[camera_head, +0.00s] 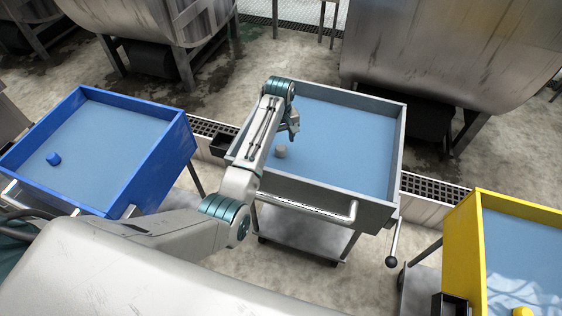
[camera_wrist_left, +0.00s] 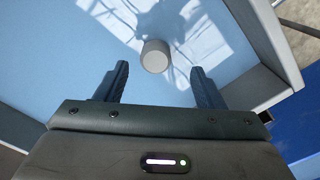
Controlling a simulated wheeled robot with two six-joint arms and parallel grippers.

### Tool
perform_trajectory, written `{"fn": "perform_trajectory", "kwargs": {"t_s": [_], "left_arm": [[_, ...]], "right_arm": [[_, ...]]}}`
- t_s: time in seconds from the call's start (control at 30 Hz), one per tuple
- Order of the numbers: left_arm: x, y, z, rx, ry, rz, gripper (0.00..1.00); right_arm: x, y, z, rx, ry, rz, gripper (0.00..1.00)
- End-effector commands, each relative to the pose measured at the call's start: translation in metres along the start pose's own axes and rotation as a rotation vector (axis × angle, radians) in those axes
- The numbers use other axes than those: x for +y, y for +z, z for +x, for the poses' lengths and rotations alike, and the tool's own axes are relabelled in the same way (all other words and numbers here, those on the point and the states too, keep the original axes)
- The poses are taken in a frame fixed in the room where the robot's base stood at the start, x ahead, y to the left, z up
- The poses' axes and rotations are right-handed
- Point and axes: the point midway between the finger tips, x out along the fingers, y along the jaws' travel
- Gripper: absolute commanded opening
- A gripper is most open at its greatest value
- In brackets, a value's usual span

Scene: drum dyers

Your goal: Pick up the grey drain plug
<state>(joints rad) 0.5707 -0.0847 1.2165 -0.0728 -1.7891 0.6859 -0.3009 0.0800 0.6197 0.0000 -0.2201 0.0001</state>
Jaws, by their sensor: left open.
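The grey drain plug (camera_head: 281,151) is a small grey cylinder in the grey-walled cart tray (camera_head: 398,150), near its left side on the light blue bottom. In the left wrist view the plug (camera_wrist_left: 155,56) lies ahead of the fingertips, roughly centred between them. My left gripper (camera_head: 291,130) hangs over the tray just above and beside the plug. In the left wrist view its two dark fingers (camera_wrist_left: 160,78) are apart with nothing between them. My right gripper does not show.
A blue cart tray (camera_head: 182,150) with a blue plug (camera_head: 53,159) stands at the left. A yellow cart tray (camera_head: 462,240) with a yellow plug (camera_head: 523,311) stands at the right. The grey cart has a front handle (camera_head: 315,212). Large metal drums (camera_head: 455,50) stand behind.

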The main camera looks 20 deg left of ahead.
Motion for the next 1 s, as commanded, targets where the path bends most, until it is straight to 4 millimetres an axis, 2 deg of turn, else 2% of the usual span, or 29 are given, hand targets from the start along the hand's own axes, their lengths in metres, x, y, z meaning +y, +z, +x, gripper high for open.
{"fn": "perform_trajectory", "kwargs": {"t_s": [0.17, 0.37, 0.5, 0.77, 0.87, 1.0], "left_arm": [[0.000, 0.000, 0.012, -0.001, -0.001, 0.000, 0.62], [0.003, 0.001, 0.039, -0.002, -0.002, 0.000, 0.62], [0.003, 0.001, 0.056, -0.001, -0.001, 0.000, 0.62], [0.003, 0.001, 0.060, 0.001, 0.001, 0.000, 0.62], [0.003, 0.001, 0.060, 0.001, 0.001, 0.000, 0.47], [0.003, 0.001, 0.060, 0.001, 0.001, 0.000, 0.19]], "right_arm": [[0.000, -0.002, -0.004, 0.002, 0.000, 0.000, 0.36], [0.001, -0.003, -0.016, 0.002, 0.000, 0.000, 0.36], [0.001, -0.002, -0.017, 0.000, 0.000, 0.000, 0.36], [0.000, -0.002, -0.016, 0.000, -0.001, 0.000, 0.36], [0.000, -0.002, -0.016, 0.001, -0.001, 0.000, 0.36], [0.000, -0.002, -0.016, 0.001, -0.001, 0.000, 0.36]]}}
